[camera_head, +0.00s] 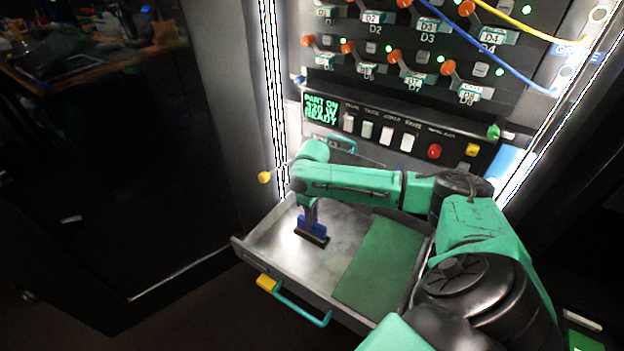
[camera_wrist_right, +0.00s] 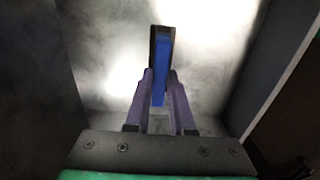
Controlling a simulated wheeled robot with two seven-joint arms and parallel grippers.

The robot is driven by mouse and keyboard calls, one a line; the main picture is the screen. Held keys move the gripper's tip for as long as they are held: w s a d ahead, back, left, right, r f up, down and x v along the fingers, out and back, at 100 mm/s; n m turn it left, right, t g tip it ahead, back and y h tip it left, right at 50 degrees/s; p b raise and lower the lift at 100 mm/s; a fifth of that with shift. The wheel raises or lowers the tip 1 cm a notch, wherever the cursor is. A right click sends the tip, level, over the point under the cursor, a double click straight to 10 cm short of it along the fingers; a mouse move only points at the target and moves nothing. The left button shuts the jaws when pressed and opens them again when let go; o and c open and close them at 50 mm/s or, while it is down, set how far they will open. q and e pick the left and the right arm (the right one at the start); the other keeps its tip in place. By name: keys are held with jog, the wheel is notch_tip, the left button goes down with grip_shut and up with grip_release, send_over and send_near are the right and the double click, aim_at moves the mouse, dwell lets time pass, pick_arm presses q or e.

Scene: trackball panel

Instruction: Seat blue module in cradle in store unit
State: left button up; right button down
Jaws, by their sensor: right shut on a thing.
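My right gripper (camera_head: 310,210) points down into the open metal drawer (camera_head: 275,240) of the panel unit. It is shut on the blue module (camera_head: 319,226), which is upright over the left part of the drawer. A dark bar (camera_head: 311,239) lies along the module's lower edge; I cannot tell whether it belongs to the module or is a cradle under it. In the right wrist view the blue module (camera_wrist_right: 160,86) sits between the two fingers of the gripper (camera_wrist_right: 160,78), with a dark end beyond it. My left gripper is not in view.
A green mat (camera_head: 380,262) covers the drawer's right part. The drawer has a teal handle (camera_head: 303,308) and a yellow latch (camera_head: 266,283) in front. Behind stands the panel with a display (camera_head: 321,108), switches, orange-knobbed levers and yellow and blue cables (camera_head: 490,60).

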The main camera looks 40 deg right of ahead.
jog(key=shift+f, duration=1)
dwell(0.6)
jog(key=c, duration=0.7)
grip_release()
jog(key=shift+r, duration=0.15)
notch_tip(320, 180, up, 14)
jog(key=p, duration=0.4)
jog(key=shift+r+p, duration=0.15)
jog(key=shift+p, duration=0.2)
